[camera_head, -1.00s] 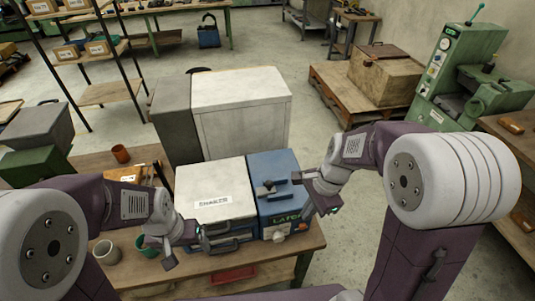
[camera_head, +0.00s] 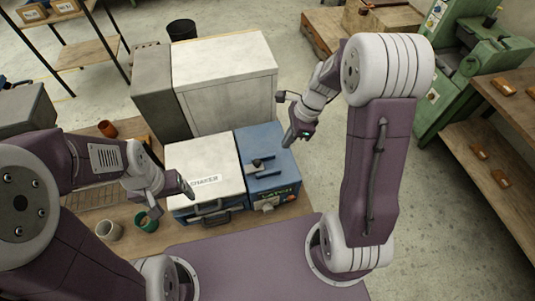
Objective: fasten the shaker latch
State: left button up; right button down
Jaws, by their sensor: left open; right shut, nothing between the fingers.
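The shaker (camera_head: 205,158) is a white-topped box labelled SHAKER, with dark handles on its front. The blue latch unit (camera_head: 262,143), labelled LATCH, stands against its right side. A black lever (camera_head: 257,163) and dark bars show on the blue top. My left gripper (camera_head: 171,201) is open and empty at the shaker's front left corner; contact cannot be told. My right gripper (camera_head: 289,138) is shut and empty, at the blue unit's far right edge and apart from the lever.
A large white cabinet (camera_head: 226,85) with a grey side unit (camera_head: 158,92) stands behind the shaker. A pale cup (camera_head: 110,231), a green cup (camera_head: 146,222) and an orange cup (camera_head: 107,129) stand left on the wooden bench.

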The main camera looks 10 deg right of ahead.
aim_at(255, 164)
jog(key=x, duration=0.5)
jog(key=s+x, duration=0.1)
jog(key=x, duration=0.1)
jog(key=shift+s+a+f, duration=0.1)
jog(key=shift+a+f, duration=0.05)
jog(key=shift+a, duration=0.15)
jog(key=a, duration=0.1)
jog(key=w+a+p, duration=0.1)
jog(key=a, duration=0.1)
jog(key=shift+w+f, duration=0.15)
jog(key=shift+f, duration=0.2)
jog(key=shift+a+p, duration=0.3)
pick_arm(q)
jog(key=shift+s+a+r, duration=0.1)
jog(key=shift+s+r, duration=0.1)
jog(key=shift+r, duration=0.25)
jog(key=shift+s+a+r, duration=0.1)
jog(key=shift+s+r, duration=0.1)
jog(key=shift+r, duration=0.25)
pick_arm(e)
jog(key=shift+a, duration=0.1)
pick_arm(q)
jog(key=shift+d, duration=0.1)
